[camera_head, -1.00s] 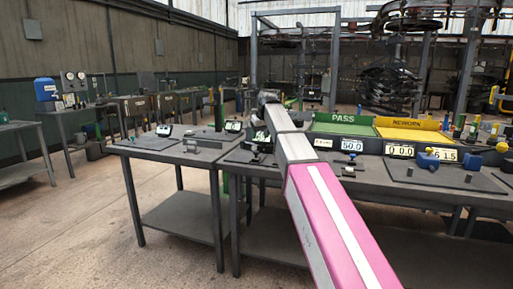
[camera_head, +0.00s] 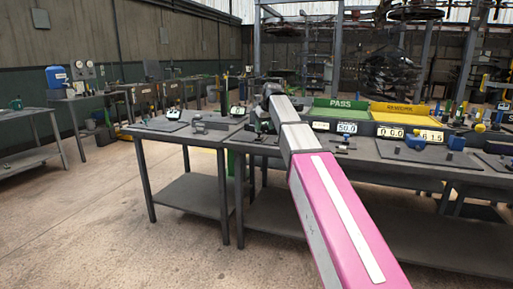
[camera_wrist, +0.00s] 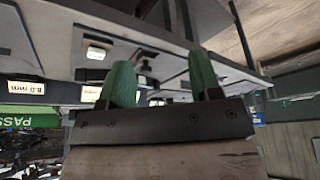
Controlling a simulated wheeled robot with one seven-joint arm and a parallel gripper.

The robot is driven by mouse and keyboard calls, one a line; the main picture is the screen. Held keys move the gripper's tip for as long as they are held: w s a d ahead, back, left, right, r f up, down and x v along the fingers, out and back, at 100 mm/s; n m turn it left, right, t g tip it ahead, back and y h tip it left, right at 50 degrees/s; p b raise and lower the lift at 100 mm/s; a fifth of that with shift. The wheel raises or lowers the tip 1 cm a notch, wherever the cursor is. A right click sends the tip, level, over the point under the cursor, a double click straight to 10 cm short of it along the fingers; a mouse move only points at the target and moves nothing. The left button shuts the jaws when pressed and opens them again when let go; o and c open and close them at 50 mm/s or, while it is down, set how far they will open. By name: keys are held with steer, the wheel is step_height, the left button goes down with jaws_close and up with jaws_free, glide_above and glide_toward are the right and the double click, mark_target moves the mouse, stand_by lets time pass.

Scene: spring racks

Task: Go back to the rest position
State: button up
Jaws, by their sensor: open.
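My gripper (camera_wrist: 162,82) shows in the wrist view as two green fingers standing well apart, with nothing held between them. A grey workbench surface with small devices lies beyond the fingertips in that view. In the head view my pink and grey arm reaches forward over the benches. Its end is by the gap between the left bench (camera_head: 208,138) and the longer bench (camera_head: 370,167). The fingers are too small and dark to make out there.
A green PASS tray (camera_head: 345,103) and a yellow REWORK tray (camera_head: 398,106) stand behind number displays (camera_head: 391,132). A blue block (camera_head: 456,143) sits on the long bench. Another bench (camera_head: 30,112) stands far left. The floor (camera_head: 105,225) at front left is clear.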

steer(key=s+d+f+m+g, duration=0.1)
steer(key=s+d+f, duration=0.3)
steer(key=s+f, duration=0.5)
steer(key=s+d+f+m+g+h, duration=0.1)
steer(key=s+d+f, duration=0.3)
steer(key=f, duration=0.9)
steer(key=s+d+f+m+g, duration=0.1)
steer(key=s+d+f, duration=0.2)
steer(key=s+f, duration=0.6)
steer(key=s+d+f+m+g, duration=0.1)
steer(key=s+d+f, duration=0.3)
steer(key=s+f, duration=0.6)
step_height(320, 180, down, 2)
steer(key=shift+s+d+f+m+h, duration=0.15)
steer(key=shift+s+m+h, duration=0.25)
